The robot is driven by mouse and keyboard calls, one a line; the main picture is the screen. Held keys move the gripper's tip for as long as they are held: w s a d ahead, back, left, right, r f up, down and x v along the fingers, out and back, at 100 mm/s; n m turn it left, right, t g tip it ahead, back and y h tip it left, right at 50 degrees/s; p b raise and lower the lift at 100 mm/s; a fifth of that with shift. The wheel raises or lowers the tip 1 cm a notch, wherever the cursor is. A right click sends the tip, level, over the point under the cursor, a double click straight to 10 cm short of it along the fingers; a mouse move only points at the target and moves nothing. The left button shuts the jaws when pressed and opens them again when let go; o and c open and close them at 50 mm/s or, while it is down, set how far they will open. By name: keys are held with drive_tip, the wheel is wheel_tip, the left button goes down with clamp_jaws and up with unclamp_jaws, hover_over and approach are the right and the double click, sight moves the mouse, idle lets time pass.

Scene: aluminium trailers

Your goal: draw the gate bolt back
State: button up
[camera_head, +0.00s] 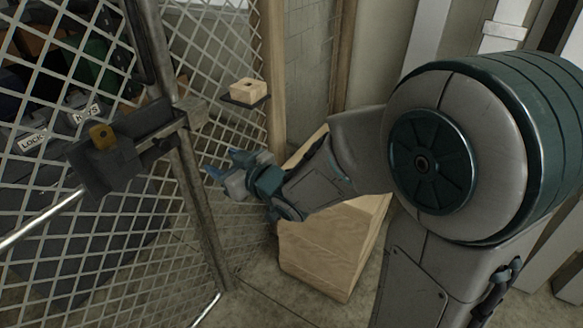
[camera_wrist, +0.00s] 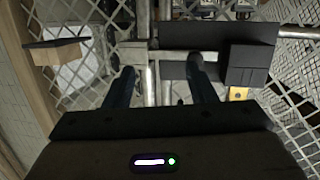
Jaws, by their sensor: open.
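The gate bolt's dark housing (camera_head: 108,168) is mounted on the mesh gate at left in the head view. A yellow tab (camera_head: 102,136) sits on the housing. In the wrist view the housing (camera_wrist: 250,68) is at upper right with the yellow tab (camera_wrist: 238,93) below it. My gripper (camera_head: 224,164) is open and looks empty, to the right of and below the bolt. In the wrist view its two fingers (camera_wrist: 161,66) point toward the post and bar; contact cannot be told.
A small wooden block (camera_head: 249,91) rests on a dark shelf on the mesh. A wooden crate (camera_head: 330,243) stands on the floor below my arm. Labelled boxes (camera_head: 62,132) are behind the mesh at left. A wooden upright (camera_head: 273,70) stands behind my gripper.

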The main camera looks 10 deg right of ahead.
drive_tip(key=s+d+m+g+h, duration=0.1)
drive_tip(key=d+m+h, duration=0.1)
drive_tip(key=d+h, duration=0.2)
drive_tip(key=s+d+f+m+g+h+p, duration=0.1)
drive_tip(key=d+h, duration=0.3)
drive_tip(key=d, duration=0.6)
drive_tip(key=shift+s+f+m+h, duration=0.15)
drive_tip(key=shift+s+m+h, duration=0.3)
drive_tip(key=shift+m, duration=0.35)
